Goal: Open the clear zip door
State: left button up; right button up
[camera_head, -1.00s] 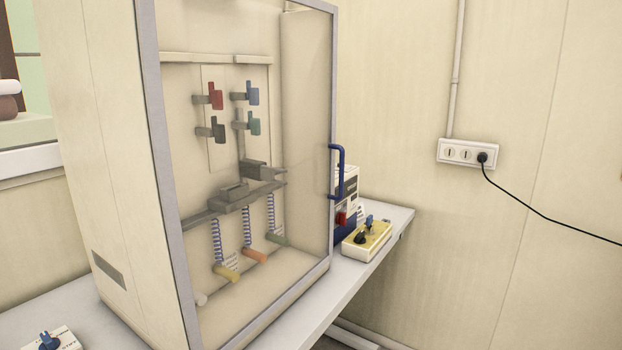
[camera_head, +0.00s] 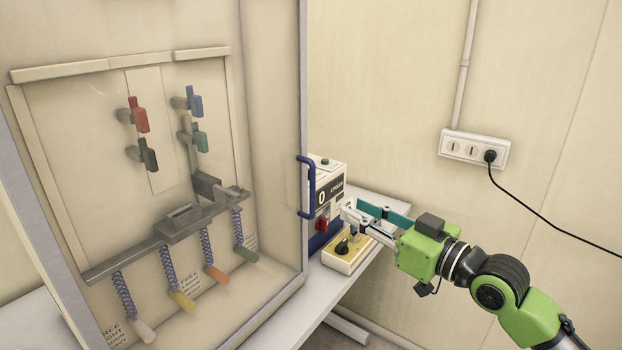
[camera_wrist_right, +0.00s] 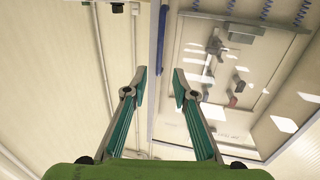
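The clear door (camera_head: 303,100) covers the front of the cabinet and looks shut, with a grey frame around a transparent pane. Its blue handle (camera_head: 306,187) is on the right edge. My right gripper (camera_head: 352,208) is open and empty, to the right of the handle and slightly lower in the head view, with a gap between them. In the right wrist view the two fingers (camera_wrist_right: 159,80) are spread, and a blue upright bar (camera_wrist_right: 160,38), which looks like the handle, lies beyond and between the tips. My left gripper is not in view.
Behind the pane are coloured clamps and several springs with handles. A wall socket (camera_head: 474,149) has a black cable. The wall side is clear.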

aim_at(314, 187)
jog(key=p+x, duration=0.2)
jog(key=x, duration=0.4)
jog(key=p+x, duration=0.2)
jog(key=x, duration=0.4)
jog(key=shift+w+a+r, duration=0.2)
jog(key=shift+w+a, duration=0.05)
jog(key=shift+w+a+f+p, duration=0.1)
jog(key=shift+w+a+p, duration=0.25)
jog(key=shift+w+a, duration=0.05)
grip_shut()
